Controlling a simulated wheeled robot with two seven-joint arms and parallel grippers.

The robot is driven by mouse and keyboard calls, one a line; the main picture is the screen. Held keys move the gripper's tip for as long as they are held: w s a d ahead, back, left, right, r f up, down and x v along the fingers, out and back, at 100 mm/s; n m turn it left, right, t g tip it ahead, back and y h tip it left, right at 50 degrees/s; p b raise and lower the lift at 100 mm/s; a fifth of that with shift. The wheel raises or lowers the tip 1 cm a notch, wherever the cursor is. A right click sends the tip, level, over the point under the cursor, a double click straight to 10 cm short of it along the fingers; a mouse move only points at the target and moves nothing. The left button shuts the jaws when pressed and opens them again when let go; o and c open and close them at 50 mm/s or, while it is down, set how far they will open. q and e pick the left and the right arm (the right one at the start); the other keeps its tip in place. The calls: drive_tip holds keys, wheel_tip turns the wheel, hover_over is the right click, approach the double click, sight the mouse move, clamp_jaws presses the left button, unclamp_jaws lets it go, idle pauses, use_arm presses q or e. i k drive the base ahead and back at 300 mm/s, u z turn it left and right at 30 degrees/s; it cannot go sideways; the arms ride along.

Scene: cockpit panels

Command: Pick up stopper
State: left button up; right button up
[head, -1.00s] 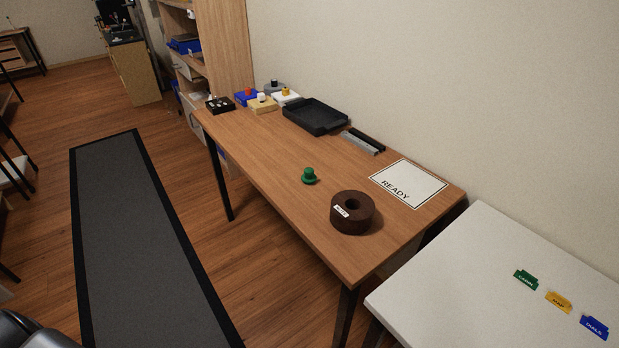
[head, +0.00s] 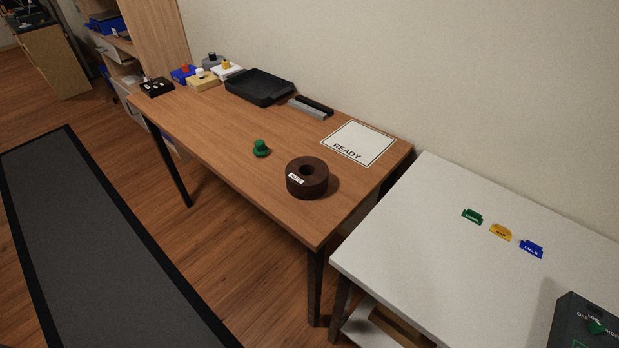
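A small green stopper-like piece with a knob (head: 260,148) stands on the wooden table (head: 217,128), left of a brown ring. The brown ring (head: 307,178) has a hole in its middle and a white label on its side. I cannot tell for certain which piece is the stopper. Neither of my grippers shows in the head view.
A white card reading READY (head: 358,143) lies near the wall. A black tray (head: 260,87) and several small coloured blocks stand at the table's far end. A white table (head: 440,235) with three coloured tags and a dark panel box (head: 585,325) is at right.

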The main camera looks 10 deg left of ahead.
sight(260, 150)
drive_tip(key=z, duration=0.05)
drive_tip(key=k, duration=0.5)
drive_tip(key=u, duration=1.3)
drive_tip(key=i, duration=1)
drive_tip(key=z, duration=1.75)
